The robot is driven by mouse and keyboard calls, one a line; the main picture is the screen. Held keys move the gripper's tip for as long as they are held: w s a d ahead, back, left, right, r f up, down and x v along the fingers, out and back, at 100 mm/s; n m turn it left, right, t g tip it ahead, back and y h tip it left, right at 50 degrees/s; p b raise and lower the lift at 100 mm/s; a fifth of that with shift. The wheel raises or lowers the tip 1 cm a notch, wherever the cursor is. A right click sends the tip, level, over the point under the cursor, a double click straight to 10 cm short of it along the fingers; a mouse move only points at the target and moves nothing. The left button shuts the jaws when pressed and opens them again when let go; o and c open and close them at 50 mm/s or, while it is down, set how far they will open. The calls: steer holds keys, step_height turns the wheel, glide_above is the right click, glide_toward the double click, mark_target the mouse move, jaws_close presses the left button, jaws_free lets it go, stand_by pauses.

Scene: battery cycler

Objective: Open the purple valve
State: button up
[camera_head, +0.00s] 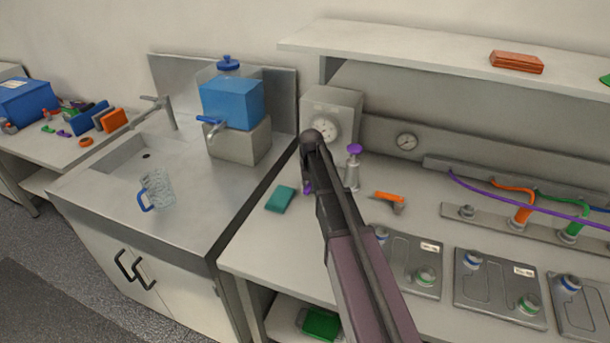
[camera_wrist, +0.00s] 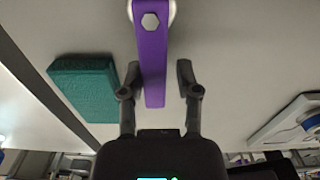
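The purple valve lever (camera_wrist: 153,60) hangs down the middle of the wrist view from a silver hexagonal bolt at its top. My gripper (camera_wrist: 158,76) has its two dark fingers apart, one on each side of the lever's lower end. A gap shows on both sides, and I see no clear contact. In the head view a small piece of purple (camera_head: 307,187) shows beside my arm, which hides most of that spot. Another purple knob (camera_head: 355,149) tops a silver post just to the right. My fingertips cannot be made out in the head view.
A teal block (camera_head: 280,198) lies left of my arm and also shows in the wrist view (camera_wrist: 84,88). A grey box with a dial (camera_head: 345,101) stands behind. An orange-handled tool (camera_head: 389,197) and metal plates (camera_head: 496,285) lie to the right.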

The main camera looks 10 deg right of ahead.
stand_by(0.3)
step_height(320, 180, up, 8)
steer(key=p, duration=0.8)
steer(key=shift+s+d+r, duration=0.1)
steer(key=shift+s+d, duration=0.05)
steer(key=shift+s, duration=0.15)
stand_by(0.3)
steer(key=s+a+m, duration=0.1)
steer(key=s+m, duration=1)
steer(key=m, duration=0.4)
steer(key=s+a+m, duration=0.2)
steer(key=s+m, duration=1)
steer(key=m, duration=0.2)
steer(key=shift+s+a+m, duration=0.2)
steer(key=shift+a+m, duration=0.1)
steer(key=shift+m, duration=0.1)
steer(key=shift+d, duration=0.1)
